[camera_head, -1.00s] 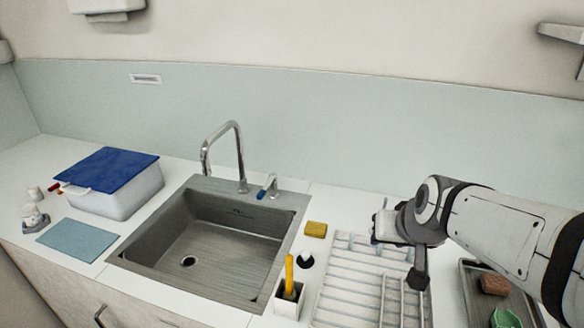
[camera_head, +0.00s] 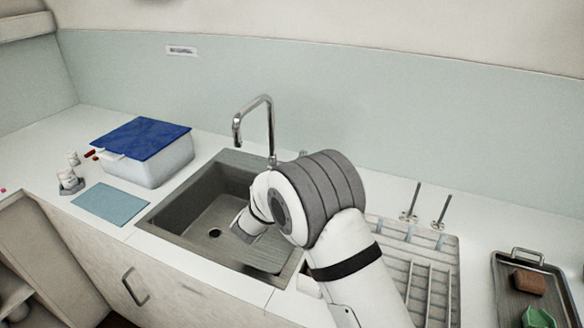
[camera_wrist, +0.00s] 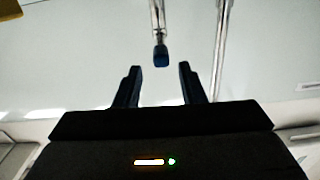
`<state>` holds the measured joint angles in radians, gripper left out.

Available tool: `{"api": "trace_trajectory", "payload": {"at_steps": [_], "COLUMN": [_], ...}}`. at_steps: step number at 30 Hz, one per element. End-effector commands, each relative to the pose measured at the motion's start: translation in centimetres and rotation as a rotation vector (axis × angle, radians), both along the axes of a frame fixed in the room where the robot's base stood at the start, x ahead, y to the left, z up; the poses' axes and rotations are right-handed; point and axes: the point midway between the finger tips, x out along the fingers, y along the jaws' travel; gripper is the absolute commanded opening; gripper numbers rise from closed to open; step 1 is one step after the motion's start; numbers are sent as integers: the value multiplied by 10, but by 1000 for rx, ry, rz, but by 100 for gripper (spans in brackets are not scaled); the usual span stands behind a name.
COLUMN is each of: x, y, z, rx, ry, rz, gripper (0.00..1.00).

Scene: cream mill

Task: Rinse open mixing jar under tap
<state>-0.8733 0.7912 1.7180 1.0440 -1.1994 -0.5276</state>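The tap (camera_head: 268,125) arches over the grey sink (camera_head: 190,208) in the head view; its base is hidden behind my arm. In the wrist view, my gripper (camera_wrist: 160,66) is open and empty, with dark fingers apart. In the head view my fingers are hidden behind my arm over the sink. I cannot make out an open mixing jar. No water shows from the spout.
A white tub with a blue lid (camera_head: 165,165) and a blue mat (camera_head: 108,204) lie left of the sink. A drying rack (camera_head: 425,275) and a tray (camera_head: 505,275) with a brown block and green item are right. A yellow piece (camera_wrist: 10,8) shows at the wrist view's corner.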

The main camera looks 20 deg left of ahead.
Motion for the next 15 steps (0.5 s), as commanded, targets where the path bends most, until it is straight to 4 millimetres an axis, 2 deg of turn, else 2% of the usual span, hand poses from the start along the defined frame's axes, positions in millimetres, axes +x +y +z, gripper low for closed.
{"api": "trace_trajectory", "payload": {"at_steps": [5, 15], "x": [3, 55], "y": [3, -2], "z": [-5, -4], "rx": [-11, -9], "ry": [-16, -16], "rz": [-19, -19], "gripper": [36, 36]}}
